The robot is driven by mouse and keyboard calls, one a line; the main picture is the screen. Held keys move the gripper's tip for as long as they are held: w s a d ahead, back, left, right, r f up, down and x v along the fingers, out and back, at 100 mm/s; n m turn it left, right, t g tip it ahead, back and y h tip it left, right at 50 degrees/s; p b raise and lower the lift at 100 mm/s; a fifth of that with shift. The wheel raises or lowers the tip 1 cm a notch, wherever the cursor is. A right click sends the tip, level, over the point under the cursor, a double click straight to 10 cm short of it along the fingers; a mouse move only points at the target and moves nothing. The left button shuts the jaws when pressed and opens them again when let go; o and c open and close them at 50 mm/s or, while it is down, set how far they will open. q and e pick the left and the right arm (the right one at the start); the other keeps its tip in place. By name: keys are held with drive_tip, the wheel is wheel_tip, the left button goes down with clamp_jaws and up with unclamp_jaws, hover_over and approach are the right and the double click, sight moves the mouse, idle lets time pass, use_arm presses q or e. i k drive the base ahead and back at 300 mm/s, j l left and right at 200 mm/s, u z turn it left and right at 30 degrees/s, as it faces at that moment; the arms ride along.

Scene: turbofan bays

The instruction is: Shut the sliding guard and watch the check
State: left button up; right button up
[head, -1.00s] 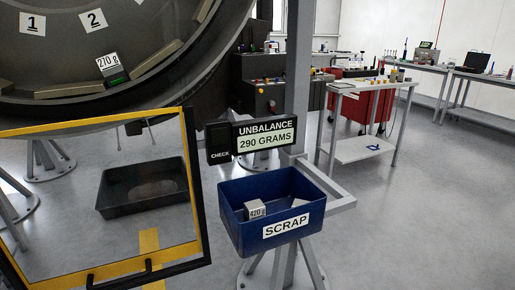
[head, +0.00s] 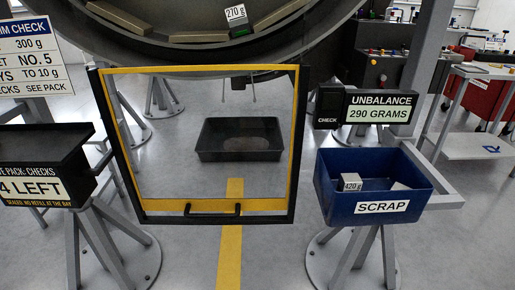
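The sliding guard (head: 289,150) is a clear panel in a black and yellow frame, hanging low below the large round casing (head: 190,52). Its black handle (head: 212,210) is on the bottom bar. The casing's opening above the guard is uncovered, and a block marked 270 g (head: 238,20) sits inside its lower rim. The check display (head: 380,107) right of the guard reads UNBALANCE 290 GRAMS, with a dark CHECK unit (head: 328,106) beside it. Neither of my grippers is in view.
A blue SCRAP bin (head: 380,208) on a stand holds a 420 g block (head: 351,182) and another pale block. A black tray (head: 240,154) lies on the floor behind the guard. A dark box marked 4 LEFT (head: 30,188) stands at left, below a sign (head: 27,62).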

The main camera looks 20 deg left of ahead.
sight(186, 205)
drive_tip(key=u, duration=0.95)
drive_tip(key=j+u, duration=0.25)
drive_tip(key=u, duration=0.15)
drive_tip(key=j+u, duration=0.35)
drive_tip(key=j, duration=0.1)
